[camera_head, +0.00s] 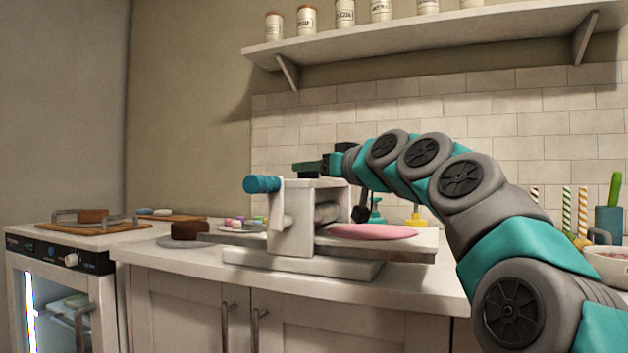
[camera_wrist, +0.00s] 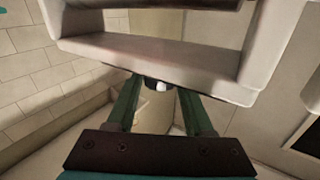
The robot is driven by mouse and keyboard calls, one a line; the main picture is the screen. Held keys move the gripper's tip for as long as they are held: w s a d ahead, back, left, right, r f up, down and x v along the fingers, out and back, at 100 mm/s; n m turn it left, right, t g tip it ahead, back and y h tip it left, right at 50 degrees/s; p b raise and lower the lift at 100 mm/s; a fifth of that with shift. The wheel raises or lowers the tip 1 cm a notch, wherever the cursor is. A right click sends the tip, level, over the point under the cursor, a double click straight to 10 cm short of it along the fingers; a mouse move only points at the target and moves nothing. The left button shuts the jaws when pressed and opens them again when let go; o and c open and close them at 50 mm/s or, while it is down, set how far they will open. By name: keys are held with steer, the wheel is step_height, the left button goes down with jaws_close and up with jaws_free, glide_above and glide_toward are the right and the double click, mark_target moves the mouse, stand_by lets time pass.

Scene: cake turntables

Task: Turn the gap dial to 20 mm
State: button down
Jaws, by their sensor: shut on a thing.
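The white dough sheeter (camera_head: 290,222) stands on the counter, with a blue handle (camera_head: 262,184) at its left and a roller between its side walls. Its pale frame also fills the top of the wrist view (camera_wrist: 150,62). My gripper (camera_head: 308,167) is at the top of the sheeter's far side in the head view. In the wrist view its two teal fingers (camera_wrist: 160,88) close in on a small dark dial (camera_wrist: 151,82) with a white mark, under the frame's edge. My gripper is shut on this dial. Its scale and setting cannot be read. The dial is hidden in the head view.
A pink disc (camera_head: 372,231) lies on the sheeter's right plate (camera_head: 420,245). A brown block (camera_head: 190,230) stands near its left end. Teal (camera_head: 376,212) and yellow (camera_head: 416,219) bottles stand behind the sheeter. A shelf (camera_head: 430,30) with jars hangs above.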

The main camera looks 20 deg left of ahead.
steer(key=shift+s+r+m+t+h+p, duration=0.15)
steer(key=shift+m+t+h+p, duration=0.35)
steer(key=shift+m+t+h, duration=0.25)
steer(key=shift+m+t+h+p, duration=0.45)
steer(key=shift+t+h+p, duration=0.2)
steer(key=shift+h+p, duration=0.15)
steer(key=shift+r+m+t+p, duration=0.15)
steer(key=shift+m+t+p, duration=0.15)
steer(key=shift+p, duration=0.2)
steer(key=m+t+h+p, duration=0.1)
steer(key=h+p, duration=0.1)
steer(key=shift+a+p, duration=0.1)
steer(key=shift+p, duration=0.3)
steer(key=shift+s+m+t+h+p, duration=0.1)
steer(key=shift+m+t+h+p, duration=0.4)
steer(key=shift+p, duration=0.65)
steer(key=shift+a+f+m+t+h+p, duration=0.2)
steer(key=shift+f+m+t+h+p, duration=0.1)
steer(key=shift+m+h+p, duration=0.6)
